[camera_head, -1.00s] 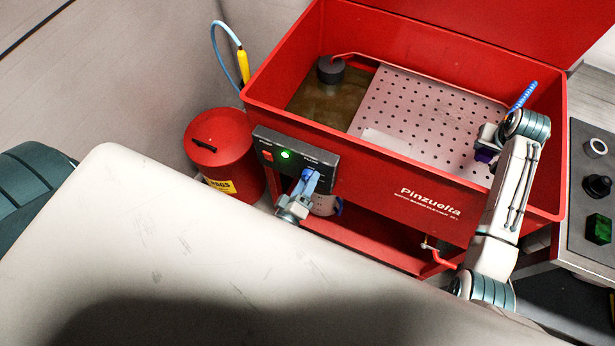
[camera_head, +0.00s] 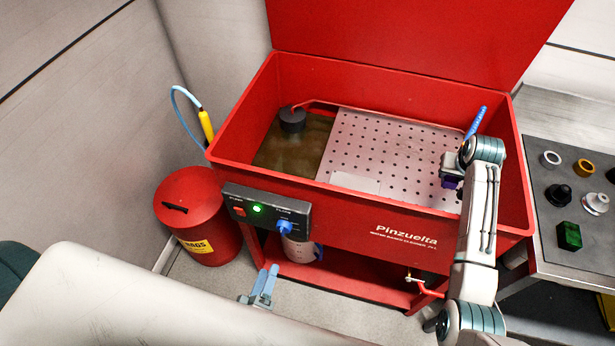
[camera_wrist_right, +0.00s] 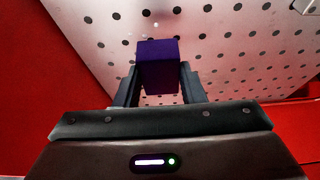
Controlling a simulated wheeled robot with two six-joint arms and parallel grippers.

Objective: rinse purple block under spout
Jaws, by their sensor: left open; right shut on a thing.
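The purple block (camera_head: 450,183) is in my right gripper (camera_head: 451,172), over the perforated tray (camera_head: 385,150) at the right of the red wash basin (camera_head: 340,195). In the right wrist view, the block (camera_wrist_right: 158,66) sits between the two fingers of the gripper (camera_wrist_right: 160,85). A slim blue piece (camera_head: 474,122) rises just behind that gripper; its lower end is hidden and I cannot tell whether it is the spout. No water stream is visible. My left gripper (camera_head: 266,274) is open and empty, below and apart from the panel's blue knob (camera_head: 284,228).
The panel (camera_head: 265,212) has a lit green light and a red switch. Murky liquid (camera_head: 290,152) and a dark round fitting (camera_head: 292,119) are at the basin's left. A red bin (camera_head: 200,215) stands left; a bench (camera_head: 585,190) with small parts stands right.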

